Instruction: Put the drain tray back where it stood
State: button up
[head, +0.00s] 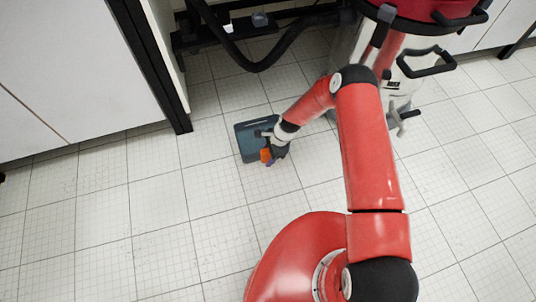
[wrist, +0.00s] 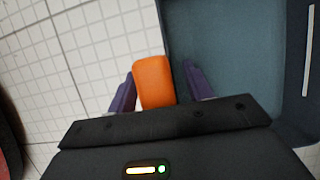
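The drain tray (head: 246,148) is a dark teal, shallow rectangular tray in the middle of the head view, at or close above the tiled floor. It fills the right of the wrist view (wrist: 225,60). An orange block (wrist: 153,82), apparently the tray's grip, sits at the tray's left edge in the wrist view. My gripper (wrist: 158,78) has its two purple fingers on either side of the orange block. The left finger is close to it; a gap shows at the right finger. In the head view my gripper (head: 268,156) partly covers the tray.
A red and grey machine (head: 400,60) with black handles stands at the upper right. A black hose (head: 262,62) and a dark low frame (head: 200,38) lie beyond the tray. A white cabinet (head: 75,60) with a black post is at left. Tiled floor is clear in front.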

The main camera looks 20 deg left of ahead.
jog(key=shift+r, duration=0.25)
jog(key=w+d+r+n+t+p, duration=0.1)
jog(key=w+d+r, duration=0.15)
jog(key=r, duration=0.65)
jog(key=w+d+r+n+h, duration=0.1)
jog(key=d+r, duration=0.3)
jog(key=r, duration=0.5)
jog(key=w+d+r+n+t+p, duration=0.1)
jog(key=d+r, duration=0.2)
jog(key=r, duration=0.6)
jog(key=s+d+r+n+t+h, duration=0.15)
jog(key=d+r, duration=0.25)
jog(key=r, duration=0.4)
jog(key=s+d+r+n+t, duration=0.1)
jog(key=s+d+r+n, duration=0.15)
jog(key=d+r, duration=0.4)
jog(key=s+d+r+n+t, duration=0.1)
jog(key=s+d+r, duration=0.2)
jog(key=s, duration=0.4)
jog(key=s+d+r+n+t+h, duration=0.1)
jog(key=s+d+r+n, duration=0.1)
jog(key=s+r, duration=0.4)
jog(key=s+d+r+n+t, duration=0.1)
jog(key=s+d+r, duration=0.3)
jog(key=s, duration=0.4)
jog(key=shift+d+r+n, duration=0.2)
jog(key=shift+r+n, duration=0.2)
jog(key=shift+r, duration=0.3)
